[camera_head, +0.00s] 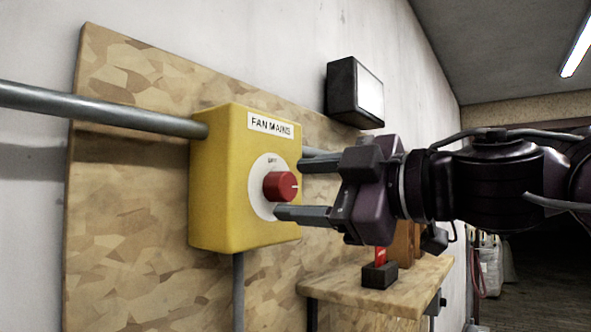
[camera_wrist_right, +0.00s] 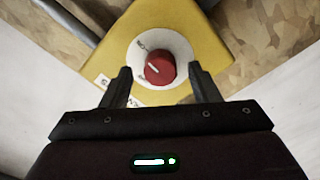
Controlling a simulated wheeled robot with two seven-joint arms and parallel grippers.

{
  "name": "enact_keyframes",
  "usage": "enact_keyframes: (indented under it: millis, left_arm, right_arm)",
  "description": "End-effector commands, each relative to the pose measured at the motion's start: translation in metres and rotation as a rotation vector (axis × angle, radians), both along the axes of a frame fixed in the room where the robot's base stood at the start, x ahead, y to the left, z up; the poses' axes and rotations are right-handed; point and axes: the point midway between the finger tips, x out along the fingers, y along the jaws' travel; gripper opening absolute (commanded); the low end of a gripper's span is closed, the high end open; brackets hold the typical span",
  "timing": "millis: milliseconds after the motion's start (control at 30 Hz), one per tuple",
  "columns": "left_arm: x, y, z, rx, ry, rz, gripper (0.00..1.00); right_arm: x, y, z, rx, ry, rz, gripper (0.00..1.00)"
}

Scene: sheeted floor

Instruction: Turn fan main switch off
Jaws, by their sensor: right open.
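The yellow switch box labelled "FAN MAINS" (camera_head: 222,190) is mounted on a chipboard panel in the head view. Its red rotary knob (camera_head: 281,186) sits on a round white dial (camera_head: 260,200); the knob's white mark points right, away from the lettering at the dial's top. My right gripper (camera_head: 290,190) is open in front of the knob, one finger above and one below, with the fingertips near the box face. The wrist view shows the knob (camera_wrist_right: 160,68) between and beyond the two open fingers (camera_wrist_right: 164,80), apart from both. My left gripper is not in view.
A grey conduit (camera_head: 100,108) enters the box from the left and another runs down below it. A lamp (camera_head: 355,92) is on the wall above right. A small wooden shelf (camera_head: 400,290) holds a black block with a red part (camera_head: 380,272) below my right arm.

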Motion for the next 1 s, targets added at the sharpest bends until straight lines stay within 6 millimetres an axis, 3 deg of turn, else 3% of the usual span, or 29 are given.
enact_keyframes:
  millis: [200, 467, 800, 1000]
  left_arm:
    - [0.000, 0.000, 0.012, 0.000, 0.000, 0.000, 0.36]
    - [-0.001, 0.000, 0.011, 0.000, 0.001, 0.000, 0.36]
    - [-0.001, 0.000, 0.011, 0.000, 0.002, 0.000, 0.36]
    - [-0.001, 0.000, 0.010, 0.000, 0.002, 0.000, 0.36]
  right_arm:
    - [0.011, 0.014, 0.001, -0.001, 0.000, -0.001, 0.55]
    - [0.011, 0.015, -0.001, 0.000, -0.001, -0.001, 0.55]
    - [0.011, 0.015, 0.000, 0.000, -0.001, -0.001, 0.11]
    - [0.011, 0.015, 0.000, -0.006, -0.011, -0.001, 0.11]
